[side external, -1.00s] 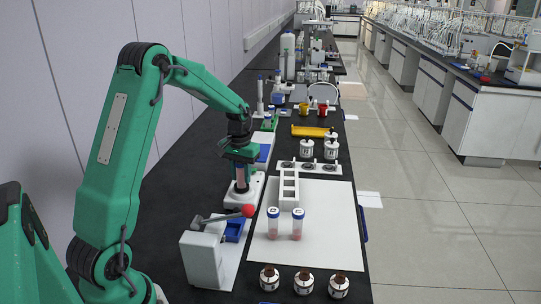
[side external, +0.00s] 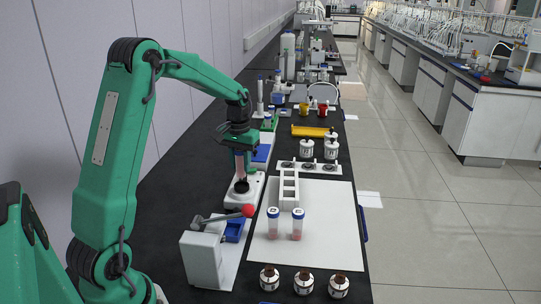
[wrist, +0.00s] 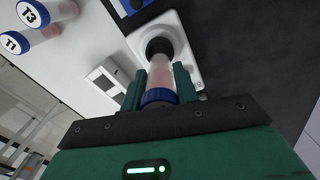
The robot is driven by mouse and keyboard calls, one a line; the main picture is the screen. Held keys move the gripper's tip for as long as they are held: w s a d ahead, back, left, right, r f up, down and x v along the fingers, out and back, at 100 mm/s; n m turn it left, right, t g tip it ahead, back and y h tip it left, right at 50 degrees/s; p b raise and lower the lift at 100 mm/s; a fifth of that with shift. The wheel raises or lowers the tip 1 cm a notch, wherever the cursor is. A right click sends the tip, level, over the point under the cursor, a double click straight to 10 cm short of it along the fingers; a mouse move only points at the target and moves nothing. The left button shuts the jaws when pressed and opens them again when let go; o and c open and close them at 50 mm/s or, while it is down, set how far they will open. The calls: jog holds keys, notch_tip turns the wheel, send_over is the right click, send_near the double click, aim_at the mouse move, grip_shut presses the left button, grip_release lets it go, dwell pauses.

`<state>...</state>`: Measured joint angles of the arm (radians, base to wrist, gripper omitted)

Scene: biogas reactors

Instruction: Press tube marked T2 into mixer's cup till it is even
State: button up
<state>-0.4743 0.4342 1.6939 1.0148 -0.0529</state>
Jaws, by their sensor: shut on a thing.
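My gripper (side external: 239,152) is shut on a clear tube with pinkish contents (side external: 240,166), above the mixer (side external: 243,196). In the wrist view the tube's blue cap (wrist: 158,97) is between the fingers of my gripper (wrist: 161,78); its marking is not visible. The mixer is a white base with a round black cup (side external: 241,186). The cup also shows in the wrist view (wrist: 158,47), in line with the tube's far end. I cannot tell whether the tube's end touches the cup or is just above it.
Two blue-capped tubes, marked T3 (wrist: 30,14) and T1 (wrist: 14,42), stand on a white mat (side external: 330,225). A white rack (side external: 289,187) is right of the mixer. A lever device with a red knob (side external: 248,211) is in front. Several small bottles (side external: 304,282) line the near edge.

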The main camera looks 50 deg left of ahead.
jog(key=shift+r, duration=1.95)
